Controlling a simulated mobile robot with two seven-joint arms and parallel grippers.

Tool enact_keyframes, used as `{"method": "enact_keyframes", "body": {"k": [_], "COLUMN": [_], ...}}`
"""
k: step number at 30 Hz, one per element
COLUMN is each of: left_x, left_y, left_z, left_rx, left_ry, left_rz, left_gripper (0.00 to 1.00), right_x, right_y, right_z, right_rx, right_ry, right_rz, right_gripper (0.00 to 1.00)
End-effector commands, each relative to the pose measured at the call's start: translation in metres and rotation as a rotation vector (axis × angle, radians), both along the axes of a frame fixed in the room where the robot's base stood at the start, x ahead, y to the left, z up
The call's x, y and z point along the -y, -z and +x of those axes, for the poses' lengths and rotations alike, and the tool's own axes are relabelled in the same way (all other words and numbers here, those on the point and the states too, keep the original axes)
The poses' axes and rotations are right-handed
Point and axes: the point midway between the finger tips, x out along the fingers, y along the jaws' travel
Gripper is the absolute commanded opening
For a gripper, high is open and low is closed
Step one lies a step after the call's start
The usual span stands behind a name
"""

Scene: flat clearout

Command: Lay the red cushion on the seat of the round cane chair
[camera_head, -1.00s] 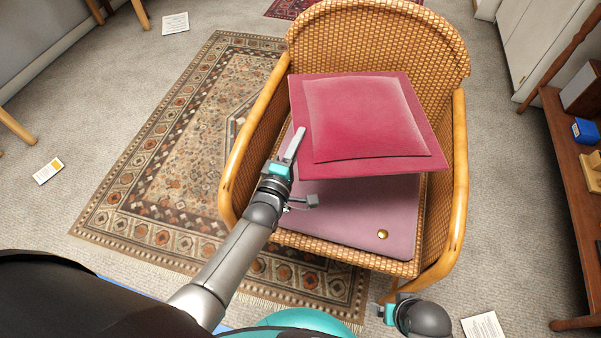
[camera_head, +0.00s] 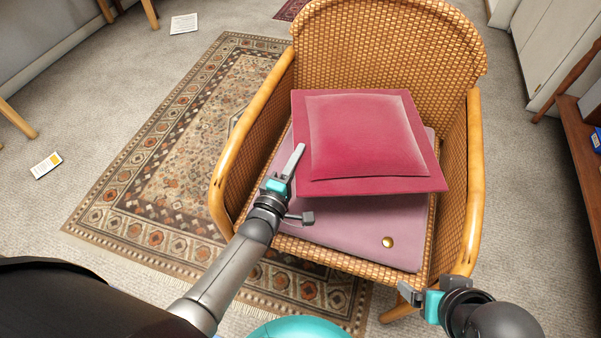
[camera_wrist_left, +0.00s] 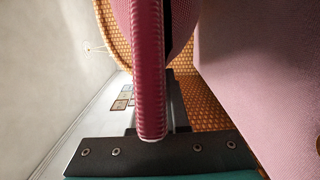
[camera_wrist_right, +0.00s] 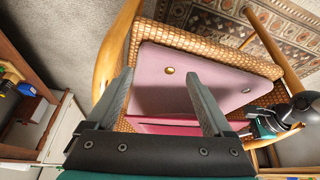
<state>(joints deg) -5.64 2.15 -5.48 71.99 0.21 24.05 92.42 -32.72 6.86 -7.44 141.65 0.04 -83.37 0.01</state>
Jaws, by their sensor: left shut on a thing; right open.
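The red cushion (camera_head: 370,135) is a flat square with a wide border, over the seat of the round cane chair (camera_head: 390,45). My left gripper (camera_head: 297,160) is shut on its left edge; that edge stands between the fingers in the left wrist view (camera_wrist_left: 150,75). Beneath the cushion is a mauve pad (camera_head: 345,225) with a gold button, lying on the seat. I cannot tell whether the cushion touches the pad. My right gripper (camera_head: 415,296) is open and empty near the chair's front right corner; its fingers (camera_wrist_right: 160,95) spread before the seat in the right wrist view.
The chair's curved arms (camera_head: 250,130) flank the seat, and its back rises behind. A patterned rug (camera_head: 150,170) lies to the left. A wooden shelf unit (camera_head: 580,150) stands at the right. Papers (camera_head: 46,165) lie on the carpet.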

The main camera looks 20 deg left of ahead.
Motion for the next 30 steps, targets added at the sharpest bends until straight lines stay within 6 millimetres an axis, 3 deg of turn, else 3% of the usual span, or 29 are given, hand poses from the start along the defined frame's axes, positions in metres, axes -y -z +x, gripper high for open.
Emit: {"method": "enact_keyframes", "body": {"k": [12,21,30], "left_x": [-0.004,-0.005,-0.008], "left_y": [0.015,0.019,0.033], "left_z": [-0.003,-0.003,-0.006], "left_rx": [0.009,0.009,0.009], "left_ry": [0.000,0.001,0.002], "left_rz": [-0.005,-0.005,-0.004], "left_gripper": [0.00,0.00,0.00], "right_x": [-0.033,-0.042,-0.066], "right_y": [0.011,0.011,0.010], "right_z": [0.032,0.039,0.052], "right_rx": [0.235,0.299,0.475], "right_ry": [-0.053,-0.064,-0.086], "right_rz": [0.098,0.126,0.215], "right_gripper": [0.85,0.85,0.85]}}
